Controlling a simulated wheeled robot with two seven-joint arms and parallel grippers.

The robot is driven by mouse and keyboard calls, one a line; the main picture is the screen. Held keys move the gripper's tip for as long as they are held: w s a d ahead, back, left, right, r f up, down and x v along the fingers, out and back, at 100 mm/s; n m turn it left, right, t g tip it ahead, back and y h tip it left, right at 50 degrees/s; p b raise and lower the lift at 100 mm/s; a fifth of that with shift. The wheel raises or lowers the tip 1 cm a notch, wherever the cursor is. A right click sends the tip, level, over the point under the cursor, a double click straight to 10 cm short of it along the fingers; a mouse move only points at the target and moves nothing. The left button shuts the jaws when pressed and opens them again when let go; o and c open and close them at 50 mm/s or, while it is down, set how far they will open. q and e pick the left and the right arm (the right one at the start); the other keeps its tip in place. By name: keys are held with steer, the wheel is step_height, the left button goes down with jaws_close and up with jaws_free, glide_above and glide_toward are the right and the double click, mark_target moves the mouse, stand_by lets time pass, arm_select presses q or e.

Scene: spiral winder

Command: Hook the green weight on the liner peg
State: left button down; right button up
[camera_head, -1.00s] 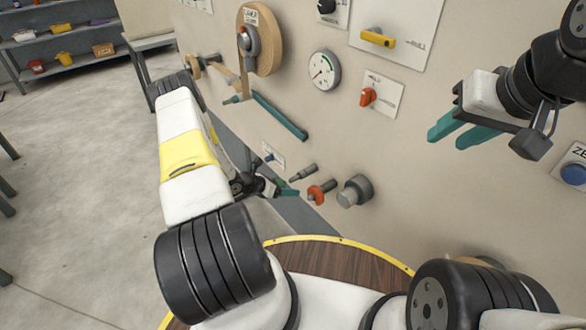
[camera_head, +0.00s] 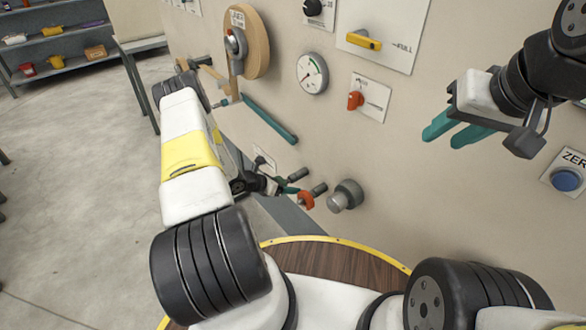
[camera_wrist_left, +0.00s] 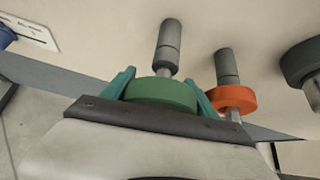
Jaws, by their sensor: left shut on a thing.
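In the left wrist view, my left gripper (camera_wrist_left: 165,97) is shut on the green weight (camera_wrist_left: 160,93), a thick disc between its teal fingers. A grey peg (camera_wrist_left: 168,50) with a thinner pin stands out of the panel just beyond the weight, roughly in line with it. I cannot tell whether weight and pin touch. In the head view my left gripper (camera_head: 281,186) is close to this peg (camera_head: 298,174), low on the panel; the weight is hard to make out there. No peg label is readable. My right gripper (camera_head: 448,134) is open and empty before the panel.
An orange weight (camera_wrist_left: 234,98) hangs on the neighbouring peg (camera_wrist_left: 228,66), close beside my left gripper's right finger. A grey round knob (camera_head: 347,195) is further right. A teal bar (camera_head: 270,119), a gauge (camera_head: 312,73) and a red switch (camera_head: 355,100) are above.

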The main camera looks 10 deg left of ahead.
arm_select(q)
steer(key=shift+w+d, duration=0.95)
steer(key=shift+w, duration=0.25)
steer(key=shift+w+d+f, duration=0.1)
steer(key=shift+w+f, duration=0.05)
steer(key=shift+f, duration=0.05)
steer(key=shift+c, duration=0.8)
jaws_free()
